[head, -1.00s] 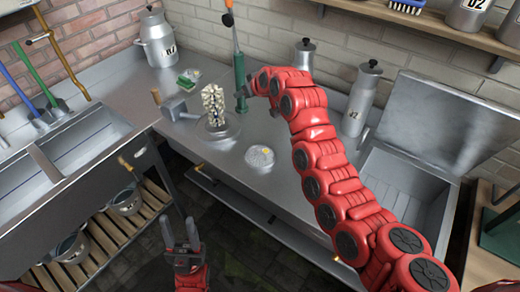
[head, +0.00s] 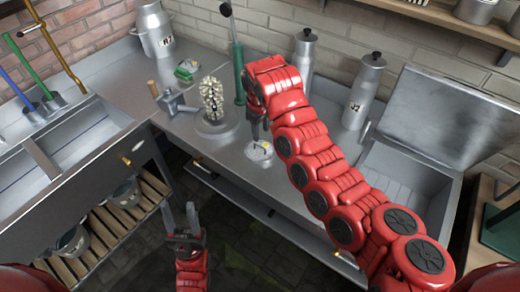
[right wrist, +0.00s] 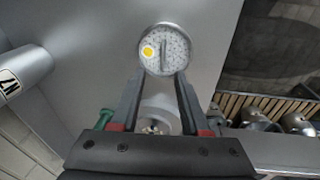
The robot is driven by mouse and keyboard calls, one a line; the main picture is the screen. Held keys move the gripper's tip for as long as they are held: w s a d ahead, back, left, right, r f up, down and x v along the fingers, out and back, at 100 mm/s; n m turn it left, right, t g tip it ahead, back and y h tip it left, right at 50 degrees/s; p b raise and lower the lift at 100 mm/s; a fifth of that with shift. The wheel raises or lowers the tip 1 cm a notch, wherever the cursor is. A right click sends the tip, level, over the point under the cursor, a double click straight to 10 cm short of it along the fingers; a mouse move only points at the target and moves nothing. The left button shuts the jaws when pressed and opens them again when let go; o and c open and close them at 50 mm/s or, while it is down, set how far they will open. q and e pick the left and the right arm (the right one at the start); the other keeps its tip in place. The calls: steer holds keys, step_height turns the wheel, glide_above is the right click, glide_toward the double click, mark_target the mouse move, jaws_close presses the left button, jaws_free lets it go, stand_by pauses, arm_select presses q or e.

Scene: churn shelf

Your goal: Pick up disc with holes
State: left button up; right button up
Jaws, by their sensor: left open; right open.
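The disc with holes (head: 259,152) lies flat on the steel counter, a pale round plate with many small holes, a raised bar handle across its middle and a yellow spot. It also shows in the right wrist view (right wrist: 170,60), just beyond the fingertips. My right gripper (head: 259,129) is open and empty, above the disc in the head view; its open fingers (right wrist: 155,80) point at the disc in the right wrist view. I cannot tell the exact gap. My left gripper (head: 180,208) is open and empty, low in front of the counter.
A beaded upright part on a round base (head: 217,128) stands left of the disc. A green-handled tool (head: 239,75) rises behind. Metal canisters (head: 362,95) stand along the wall, and a sink (head: 405,185) is at the right. The counter around the disc is mostly clear.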

mark_target(260, 146)
steer(key=f, duration=0.2)
steer(key=shift+w+f+p, duration=0.2)
steer(key=shift+f+p, duration=0.55)
steer(key=shift+p, duration=0.1)
steer(key=f, duration=0.1)
steer(key=f+p, duration=0.1)
steer(key=f, duration=0.1)
steer(key=shift+w+a+f, duration=0.1)
steer(key=shift+w+f, duration=0.15)
steer(key=shift+f, duration=0.15)
steer(key=shift+w+f, duration=0.1)
steer(key=shift+f, duration=0.15)
jaws_close()
